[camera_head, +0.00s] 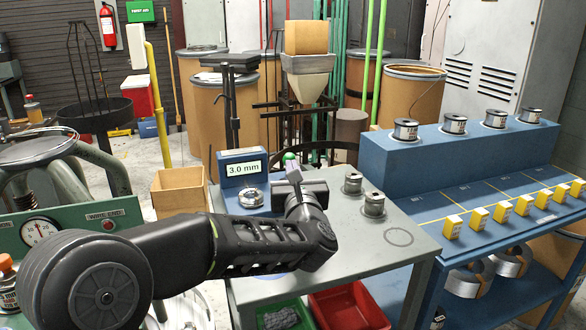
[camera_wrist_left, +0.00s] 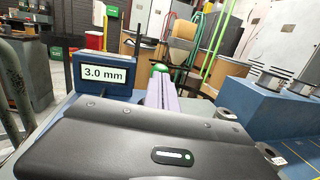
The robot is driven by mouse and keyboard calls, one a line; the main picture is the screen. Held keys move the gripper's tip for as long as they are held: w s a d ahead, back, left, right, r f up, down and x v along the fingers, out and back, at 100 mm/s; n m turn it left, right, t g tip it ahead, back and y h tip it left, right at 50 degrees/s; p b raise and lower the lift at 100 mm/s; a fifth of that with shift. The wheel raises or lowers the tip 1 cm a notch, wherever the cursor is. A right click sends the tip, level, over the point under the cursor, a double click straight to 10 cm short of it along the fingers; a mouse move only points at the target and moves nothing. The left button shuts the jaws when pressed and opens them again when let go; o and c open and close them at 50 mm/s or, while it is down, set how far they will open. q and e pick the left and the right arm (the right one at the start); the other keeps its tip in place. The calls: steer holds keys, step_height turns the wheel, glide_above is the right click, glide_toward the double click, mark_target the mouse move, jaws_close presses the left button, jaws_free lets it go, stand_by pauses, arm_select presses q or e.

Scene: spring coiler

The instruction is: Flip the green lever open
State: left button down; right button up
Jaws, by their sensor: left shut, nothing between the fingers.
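In the left wrist view, the green knob (camera_wrist_left: 159,68) shows just beyond the shut fingers (camera_wrist_left: 161,92). I cannot tell whether they touch. A blue display box (camera_head: 242,168) reading 3.0 mm stands left of the fingers. My right gripper is not in view.
Metal spools (camera_head: 373,203) stand on the grey table (camera_head: 405,258) right of my gripper. A blue workbench (camera_head: 470,150) with spools and yellow tags is at the right. A red bin (camera_head: 350,308) and a green bin (camera_head: 285,318) sit below the table's front edge.

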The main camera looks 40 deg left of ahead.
arm_select(q)
steer(key=w+a+r+g+h+p, duration=0.1)
steer(key=p, duration=0.3)
steer(key=w+a+r+g+h+p, duration=0.1)
steer(key=a+p, duration=0.1)
steer(key=p, duration=0.3)
steer(key=w+a+r+n+g+h+p, duration=0.1)
steer(key=g+h+p, duration=0.1)
steer(key=p, duration=0.2)
steer(key=shift+a+r+p, duration=0.15)
steer(key=shift+p, duration=0.15)
steer(key=shift+w+a+f+g+h, duration=0.15)
steer(key=shift+a+f+g+h, duration=0.05)
steer(key=shift+g+h, duration=0.1)
steer(key=shift+w+a+f+p, duration=0.1)
steer(key=shift+w+a+p, duration=0.1)
steer(key=shift+a+p, duration=0.25)
